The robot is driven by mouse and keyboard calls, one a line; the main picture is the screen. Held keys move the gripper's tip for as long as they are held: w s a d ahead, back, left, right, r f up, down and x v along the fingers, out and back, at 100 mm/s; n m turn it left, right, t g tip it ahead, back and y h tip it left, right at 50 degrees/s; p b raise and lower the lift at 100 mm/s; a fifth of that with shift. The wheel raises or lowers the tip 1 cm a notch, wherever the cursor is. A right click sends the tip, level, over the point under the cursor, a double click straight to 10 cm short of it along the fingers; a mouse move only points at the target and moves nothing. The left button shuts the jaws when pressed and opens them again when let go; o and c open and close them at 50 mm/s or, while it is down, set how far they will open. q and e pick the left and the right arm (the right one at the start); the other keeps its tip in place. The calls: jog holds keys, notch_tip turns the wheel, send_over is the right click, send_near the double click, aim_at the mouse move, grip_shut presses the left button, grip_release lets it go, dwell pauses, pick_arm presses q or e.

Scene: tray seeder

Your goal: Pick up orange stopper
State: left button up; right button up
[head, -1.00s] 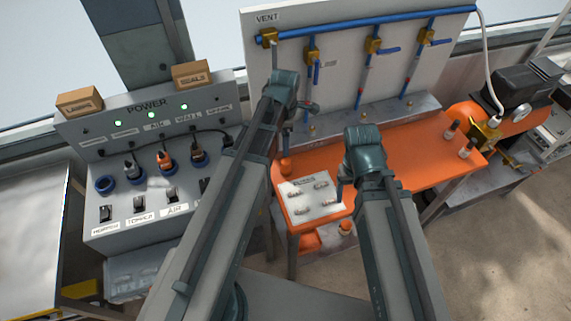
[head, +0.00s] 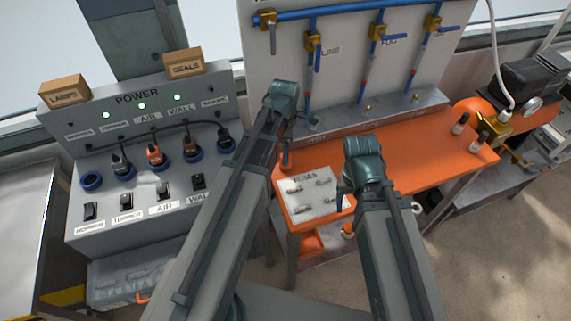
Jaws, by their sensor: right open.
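A small orange piece (head: 285,162), perhaps the orange stopper, stands at the left end of the orange bench (head: 415,165), just below my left gripper. Its shape is too small to make out. My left gripper (head: 304,122) is over the back left of the bench; its fingers are small and dark, and I cannot tell whether they are open. My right gripper (head: 343,196) is open at the right edge of a white labelled board (head: 308,207) with several small metal pieces. My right wrist hides part of the bench.
A panel (head: 340,85) with blue pipes and brass valves rises behind. A grey power console (head: 150,185) with plugs and switches is at left. The bench's middle right is clear.

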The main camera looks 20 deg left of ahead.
pick_arm(q)
jog(key=f+b, duration=0.4)
jog(key=f, duration=0.1)
jog(key=shift+w, duration=0.2)
grip_shut()
